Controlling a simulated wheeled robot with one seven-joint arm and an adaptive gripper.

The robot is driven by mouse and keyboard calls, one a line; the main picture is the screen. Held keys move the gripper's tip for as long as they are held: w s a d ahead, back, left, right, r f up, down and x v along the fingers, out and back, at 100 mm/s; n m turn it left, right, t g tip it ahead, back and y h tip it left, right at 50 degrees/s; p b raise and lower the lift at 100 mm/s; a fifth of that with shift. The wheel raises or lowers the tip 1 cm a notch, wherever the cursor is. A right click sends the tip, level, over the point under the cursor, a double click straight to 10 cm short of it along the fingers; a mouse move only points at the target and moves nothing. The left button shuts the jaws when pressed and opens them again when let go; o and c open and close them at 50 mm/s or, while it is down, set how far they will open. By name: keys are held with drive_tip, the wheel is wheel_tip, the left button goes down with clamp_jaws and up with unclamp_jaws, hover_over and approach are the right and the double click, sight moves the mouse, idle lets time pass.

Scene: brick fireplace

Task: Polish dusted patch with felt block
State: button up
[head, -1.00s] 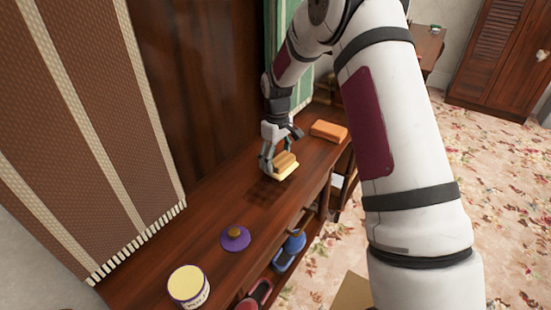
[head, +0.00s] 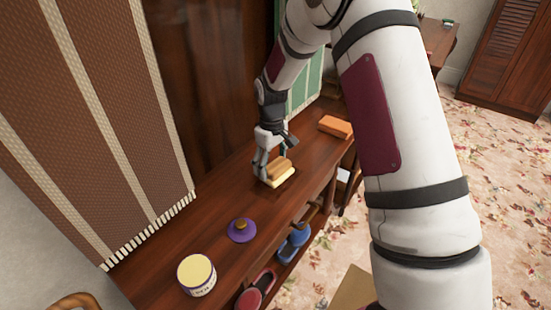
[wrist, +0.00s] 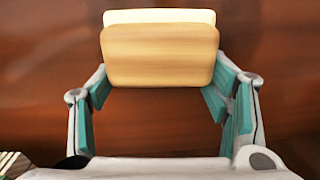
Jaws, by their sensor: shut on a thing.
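The felt block (head: 277,178), a pale yellow pad with a tan wooden grip on top, sits on the dark wooden top in the head view. My gripper (head: 268,162) is shut on its wooden grip from above. In the wrist view, the felt block (wrist: 160,55) fills the upper middle, with the teal-padded fingers of my gripper (wrist: 160,88) against either side. The pad appears to rest flat on the wood. I cannot make out a dusted patch; the wood around and under the block looks dark and plain, and part is hidden by the block and gripper.
An orange block (head: 335,126) lies farther back on the top (head: 205,220). Nearer are a purple disc with a wooden knob (head: 242,231) and a yellow-lidded tin (head: 197,275). Blue (head: 294,243) and red (head: 256,290) items sit on the shelf below. A striped hanging (head: 120,110) borders the left.

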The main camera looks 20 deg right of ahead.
drive_tip(key=shift+s+a+f+p, duration=0.1)
drive_tip(key=shift+s+a+p, duration=0.1)
drive_tip(key=shift+s+a, duration=0.5)
drive_tip(key=shift+s+a+f+p, duration=0.1)
drive_tip(key=shift+s+a+p, duration=0.1)
drive_tip(key=shift+s+a, duration=0.5)
drive_tip(key=shift+s+a+r+p, duration=0.1)
drive_tip(key=shift+s+a+p, duration=0.15)
drive_tip(key=shift+s+a, duration=0.5)
drive_tip(key=shift+s+a+r+p, duration=0.1)
drive_tip(key=shift+s+a+p, duration=0.2)
drive_tip(key=shift+a, duration=0.8)
drive_tip(key=shift+s+a+r+p, duration=0.1)
drive_tip(key=shift+s+a+p, duration=0.1)
drive_tip(key=shift+s+a, duration=0.6)
drive_tip(key=shift+w+a, duration=0.15)
drive_tip(key=shift+w, duration=0.05)
wheel_tip(320, 180, up, 6)
drive_tip(key=p, duration=0.3)
drive_tip(key=shift+w, duration=0.1)
drive_tip(key=shift+r+p, duration=0.85)
drive_tip(key=shift+r, duration=0.65)
